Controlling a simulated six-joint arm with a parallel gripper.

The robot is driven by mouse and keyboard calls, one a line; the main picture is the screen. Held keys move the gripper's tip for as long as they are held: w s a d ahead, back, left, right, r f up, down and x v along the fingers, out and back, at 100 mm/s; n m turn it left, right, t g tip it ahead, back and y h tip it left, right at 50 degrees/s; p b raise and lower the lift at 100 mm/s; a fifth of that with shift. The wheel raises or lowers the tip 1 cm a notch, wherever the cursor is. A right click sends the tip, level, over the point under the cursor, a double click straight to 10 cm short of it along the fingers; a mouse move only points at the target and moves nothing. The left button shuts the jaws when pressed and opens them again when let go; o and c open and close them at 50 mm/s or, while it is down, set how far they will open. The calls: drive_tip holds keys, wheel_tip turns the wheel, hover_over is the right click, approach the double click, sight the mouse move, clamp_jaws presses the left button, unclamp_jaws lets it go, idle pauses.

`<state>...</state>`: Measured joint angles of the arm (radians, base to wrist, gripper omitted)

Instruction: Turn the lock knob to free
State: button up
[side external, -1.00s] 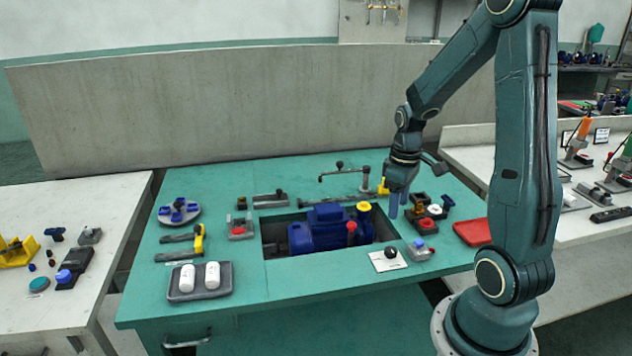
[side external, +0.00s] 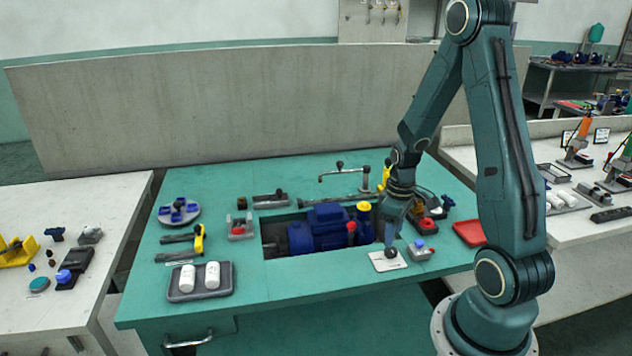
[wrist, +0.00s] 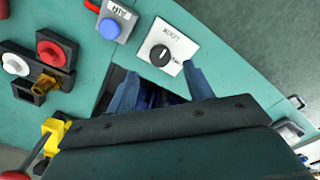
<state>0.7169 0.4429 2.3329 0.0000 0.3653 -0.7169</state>
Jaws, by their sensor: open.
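The lock knob (wrist: 160,55) is a round black knob with a white mark line, on a white plate (wrist: 178,40) lettered "LOCK" with a smaller label near its edge. In the side view the knob (side external: 391,252) sits on its plate (side external: 380,263) at the front right of the green bench. My gripper (wrist: 162,88) is open and empty, its two blue-grey fingers apart, with the knob a little beyond the gap between their tips. In the side view my gripper (side external: 390,238) hangs pointing down just above the knob. I cannot tell whether it touches.
A grey block with a blue button (wrist: 109,29), labelled "AIR", stands close beside the plate. Red (wrist: 50,52) and white (wrist: 15,64) knobs and a brass fitting (wrist: 46,83) are nearby. The recess with the blue pump (side external: 322,230) lies left of the gripper.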

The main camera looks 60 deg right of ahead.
sight(391, 249)
drive_tip(key=shift+f, duration=2.75)
drive_tip(key=c, duration=1)
